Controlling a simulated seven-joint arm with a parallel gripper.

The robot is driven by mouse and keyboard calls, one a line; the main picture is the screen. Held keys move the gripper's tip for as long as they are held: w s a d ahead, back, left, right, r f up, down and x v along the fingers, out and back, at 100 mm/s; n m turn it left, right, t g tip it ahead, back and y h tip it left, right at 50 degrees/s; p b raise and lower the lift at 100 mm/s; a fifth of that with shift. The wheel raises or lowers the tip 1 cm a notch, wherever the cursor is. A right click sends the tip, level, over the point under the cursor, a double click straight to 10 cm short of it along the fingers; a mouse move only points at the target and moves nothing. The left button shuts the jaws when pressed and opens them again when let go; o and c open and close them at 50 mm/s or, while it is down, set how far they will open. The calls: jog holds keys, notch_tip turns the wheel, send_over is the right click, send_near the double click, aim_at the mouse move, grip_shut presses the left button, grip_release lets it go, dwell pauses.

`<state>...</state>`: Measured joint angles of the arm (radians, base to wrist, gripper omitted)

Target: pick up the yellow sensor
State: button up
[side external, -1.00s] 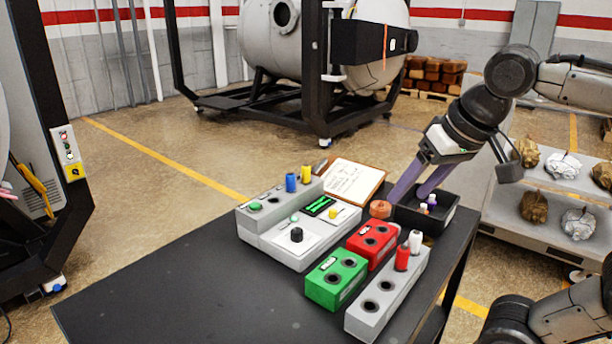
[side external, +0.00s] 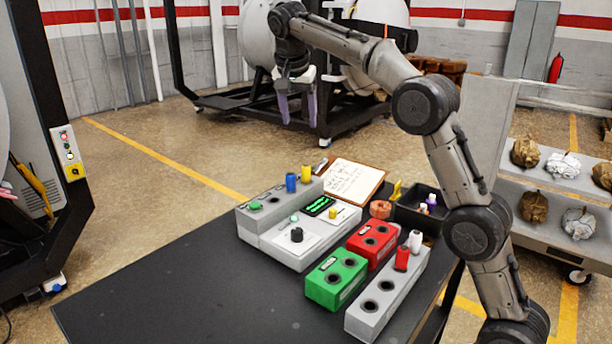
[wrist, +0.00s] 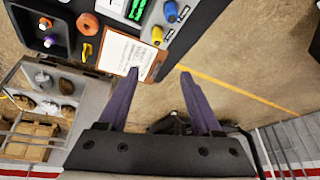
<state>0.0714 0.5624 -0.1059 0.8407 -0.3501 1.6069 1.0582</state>
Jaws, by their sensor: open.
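A yellow cylinder, the likely yellow sensor (side external: 306,172), stands upright at the back end of a grey block (side external: 262,212), next to a blue cylinder (side external: 291,182). In the wrist view the yellow cylinder (wrist: 157,34) is at the top centre, beyond the fingertips. A second yellow item (side external: 397,190), small and upright-looking, is between the clipboard and the black bin; it also shows in the wrist view (wrist: 86,50). My gripper (side external: 298,108) is open and empty, raised past the table's back edge, fingers pointing down. Its two purple fingers show in the wrist view (wrist: 158,72).
A clipboard (side external: 352,180) lies at the table's back edge. Beside it are an orange roll (side external: 380,209) and a black bin (side external: 412,216) with small parts. Red (side external: 372,243) and green (side external: 336,279) blocks stand nearer. The table's left front is clear.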

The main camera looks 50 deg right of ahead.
send_near(306, 166)
jog(key=shift+g, duration=0.3)
jog(key=x, duration=0.2)
jog(key=w+x, duration=0.1)
jog(key=x, duration=0.2)
jog(key=shift+w+d, duration=0.1)
jog(key=shift+w, duration=0.05)
jog(key=shift+s+x, duration=0.2)
jog(key=shift+x, duration=1.15)
jog(key=shift+s+x, duration=0.15)
jog(key=shift+x, duration=1.2)
grip_shut()
